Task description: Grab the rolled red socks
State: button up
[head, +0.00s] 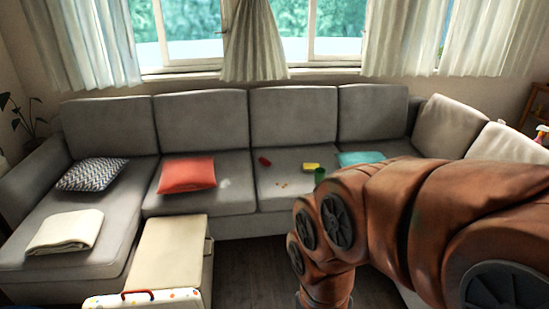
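A small dark red bundle (265,161), which looks like the rolled socks, lies on the seat of the grey sofa (235,200), right of the red cushion. It is too small in the picture to make out its folds. My orange-brown arm comes in from the right and bends down past the bottom edge in front of the sofa. My gripper is out of view, so its state and what it holds are hidden.
Near the bundle lie a yellow item (311,167), a green cup (320,174), small crumbs (281,184) and a teal cloth (361,158). A red cushion (187,175) sits left. A cream ottoman (170,252) and a spotted case (145,299) stand in front.

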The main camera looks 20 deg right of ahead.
aim_at(264, 161)
jog(key=z, duration=0.45)
jog(key=i, duration=1.1)
jog(key=z, duration=0.4)
jog(key=i, duration=2.3)
jog(key=u, duration=2.1)
